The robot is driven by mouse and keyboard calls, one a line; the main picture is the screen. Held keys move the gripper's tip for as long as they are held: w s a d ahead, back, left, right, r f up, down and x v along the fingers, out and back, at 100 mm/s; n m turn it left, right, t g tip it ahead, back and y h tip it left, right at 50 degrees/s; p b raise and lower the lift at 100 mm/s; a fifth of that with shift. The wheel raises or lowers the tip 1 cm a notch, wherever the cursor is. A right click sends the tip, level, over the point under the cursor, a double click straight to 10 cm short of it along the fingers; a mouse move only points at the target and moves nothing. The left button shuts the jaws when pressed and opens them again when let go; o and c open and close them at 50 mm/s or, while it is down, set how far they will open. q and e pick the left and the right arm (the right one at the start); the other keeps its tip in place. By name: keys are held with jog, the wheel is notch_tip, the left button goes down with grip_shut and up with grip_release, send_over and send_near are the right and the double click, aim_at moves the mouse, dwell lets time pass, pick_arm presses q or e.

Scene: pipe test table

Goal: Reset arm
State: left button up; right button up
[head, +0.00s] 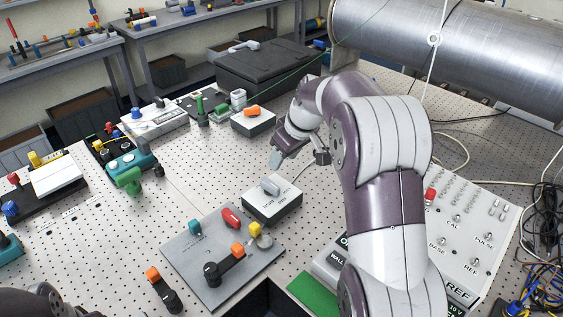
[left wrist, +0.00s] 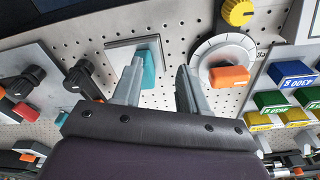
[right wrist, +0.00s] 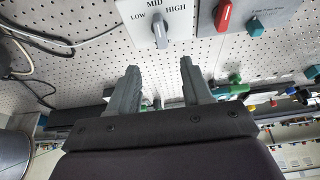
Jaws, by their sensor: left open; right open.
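My right arm reaches over the perforated table in the head view. Its gripper (head: 298,157) hangs above the board, behind a white-topped selector box (head: 283,207) with a grey lever (head: 268,187). In the right wrist view the gripper (right wrist: 160,66) has its jaws apart with nothing between them. The lever (right wrist: 159,32) there sits beyond the fingertips, beside LOW, MID and HIGH marks. My left gripper (left wrist: 160,66) is open in the left wrist view, with a teal handle (left wrist: 149,68) near one finger and an orange knob (left wrist: 229,76) on a white dial beyond the other. The head view does not show its fingers.
A grey panel (head: 190,262) with red, teal, orange and yellow handles lies at the front. A large metal pipe (head: 470,45) spans the back right. Cables lie along the right edge. Bare perforated board (head: 195,165) shows left of centre.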

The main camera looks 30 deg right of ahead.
dwell(0.3)
jog(key=s+a+f+m+g, duration=0.1)
jog(key=s+a+f, duration=0.2)
jog(key=s, duration=0.4)
jog(key=s+a+f+m+g+h, duration=0.1)
jog(key=s+a+f, duration=0.2)
jog(key=s, duration=0.4)
jog(key=s+a+f+m+g, duration=0.1)
jog(key=s+a+f, duration=0.3)
jog(key=s, duration=0.4)
jog(key=shift+a+m, duration=0.3)
jog(key=shift+s, duration=0.15)
